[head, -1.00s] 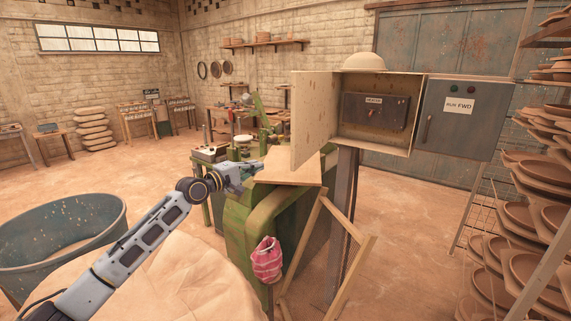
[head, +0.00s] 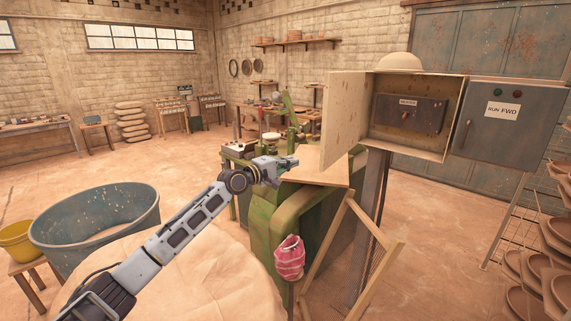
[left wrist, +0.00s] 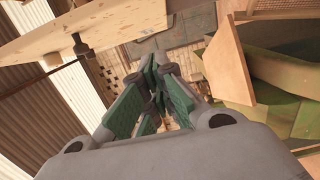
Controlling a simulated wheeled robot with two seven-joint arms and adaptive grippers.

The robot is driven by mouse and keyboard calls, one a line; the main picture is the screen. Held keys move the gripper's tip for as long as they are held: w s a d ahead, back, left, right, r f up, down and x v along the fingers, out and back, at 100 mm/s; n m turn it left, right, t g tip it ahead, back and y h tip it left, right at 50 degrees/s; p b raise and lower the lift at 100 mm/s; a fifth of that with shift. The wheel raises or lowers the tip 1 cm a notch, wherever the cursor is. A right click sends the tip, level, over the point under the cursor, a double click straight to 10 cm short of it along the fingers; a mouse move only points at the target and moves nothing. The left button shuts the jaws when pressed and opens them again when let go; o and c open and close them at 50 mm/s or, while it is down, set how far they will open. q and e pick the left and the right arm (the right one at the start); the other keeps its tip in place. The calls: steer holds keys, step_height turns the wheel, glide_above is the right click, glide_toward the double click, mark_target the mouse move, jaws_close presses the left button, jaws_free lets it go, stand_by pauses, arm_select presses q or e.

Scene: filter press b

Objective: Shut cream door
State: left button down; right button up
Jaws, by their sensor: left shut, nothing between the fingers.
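The cream door (head: 345,119) stands wide open to the left of its cream box (head: 413,150) in the head view. Inside the box is a dark panel (head: 408,113) with a label and a small switch. My left gripper (head: 289,163) is shut and empty, left of the door and below its lower edge, over the green machine. In the left wrist view the closed fingers (left wrist: 160,90) show in the middle. A pale board, which seems to be the door (left wrist: 100,35), crosses the upper left there, apart from the fingers. My right gripper is not in view.
A grey cabinet marked RUN FWD (head: 508,125) adjoins the box on the right. A wooden board (head: 318,168) lies on the green machine (head: 270,215), with a pink cloth (head: 289,258) hanging below. A wooden frame (head: 375,250) leans nearby. A blue tub (head: 95,225) stands left.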

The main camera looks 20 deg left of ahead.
arm_select(q)
steer(key=w+d+p, duration=0.3)
steer(key=w+d, duration=0.2)
steer(key=d, duration=0.1)
steer(key=shift+w+d, duration=0.25)
steer(key=shift+d, duration=0.15)
stand_by(0.7)
stand_by(0.5)
